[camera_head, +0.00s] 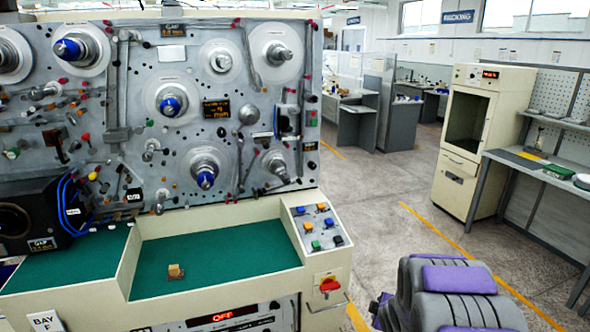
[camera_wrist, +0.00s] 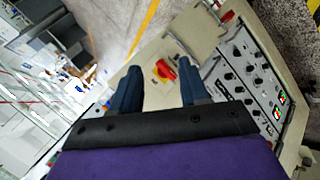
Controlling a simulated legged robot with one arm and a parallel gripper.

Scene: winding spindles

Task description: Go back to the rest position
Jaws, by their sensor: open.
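My gripper shows in the wrist view (camera_wrist: 155,80), with its two dark blue fingers apart and nothing between them. Beyond the fingers are a red rotary switch (camera_wrist: 165,69) and the cream front of the machine, at a tilted angle. In the head view, part of my arm, grey with purple pads, is at the bottom right, and the gripper itself is not visible there. The winding machine (camera_head: 215,110) stands at the left with several spindles and blue hubs. Its red switch (camera_head: 330,285) is on the front right corner.
A small brown block (camera_head: 176,272) lies on the green work surface (camera_head: 220,250). A button panel (camera_head: 318,228) sits to its right. A cream cabinet (camera_head: 482,140) and a grey workbench (camera_head: 545,170) stand at the right. The grey floor (camera_head: 385,185) between is clear.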

